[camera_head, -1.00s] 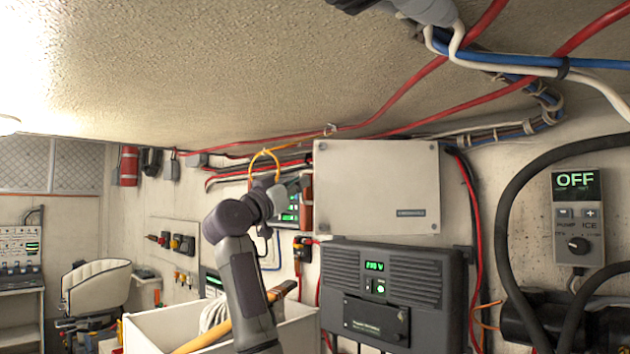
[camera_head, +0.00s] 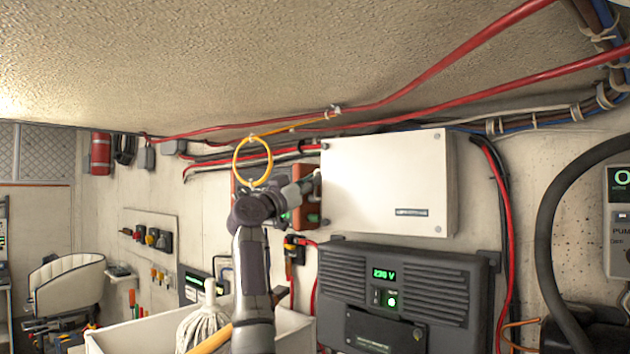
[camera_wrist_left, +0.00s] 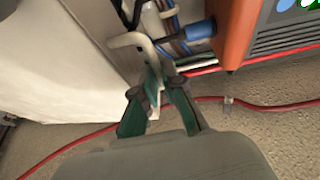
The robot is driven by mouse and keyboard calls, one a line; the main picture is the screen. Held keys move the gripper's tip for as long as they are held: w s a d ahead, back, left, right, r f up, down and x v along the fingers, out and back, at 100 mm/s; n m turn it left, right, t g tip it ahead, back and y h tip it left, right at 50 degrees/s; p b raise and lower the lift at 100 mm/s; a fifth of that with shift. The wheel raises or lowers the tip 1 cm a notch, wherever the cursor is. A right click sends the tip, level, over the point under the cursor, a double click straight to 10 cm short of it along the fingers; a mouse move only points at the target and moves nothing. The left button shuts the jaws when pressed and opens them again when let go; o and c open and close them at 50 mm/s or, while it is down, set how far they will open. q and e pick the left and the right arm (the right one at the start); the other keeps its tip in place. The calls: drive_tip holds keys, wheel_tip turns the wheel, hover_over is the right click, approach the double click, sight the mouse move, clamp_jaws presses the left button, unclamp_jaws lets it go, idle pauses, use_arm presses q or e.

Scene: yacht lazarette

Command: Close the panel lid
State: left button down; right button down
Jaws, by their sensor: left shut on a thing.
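The white panel lid (camera_head: 385,185) is the front of a flat box on the wall, above the dark inverter. It looks nearly flush, and I cannot tell how far it stands open. My left gripper (camera_head: 314,184) is at the panel's left edge. In the left wrist view, my left gripper (camera_wrist_left: 157,98) is shut on a pale bent piece (camera_wrist_left: 148,50) beside the white panel surface (camera_wrist_left: 60,55). The fingers partly hide this piece, so I cannot tell whether it is the lid's handle. My right gripper is out of view.
The dark inverter (camera_head: 455,285) is below the panel. An orange-sided device (camera_wrist_left: 240,30) is close beside my left gripper. Red cables (camera_head: 430,80) and a yellow loop (camera_head: 253,160) hang near the ceiling. A white bin (camera_head: 125,338) with a mop (camera_head: 203,322) stands below my left arm.

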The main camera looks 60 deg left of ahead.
use_arm(q)
drive_tip(key=shift+a+r, duration=0.15)
drive_tip(key=shift+a, duration=0.15)
drive_tip(key=c, duration=1.6)
unclamp_jaws()
drive_tip(key=shift+o, duration=0.2)
drive_tip(key=shift+s+a, duration=0.1)
drive_tip(key=shift+s, duration=0.05)
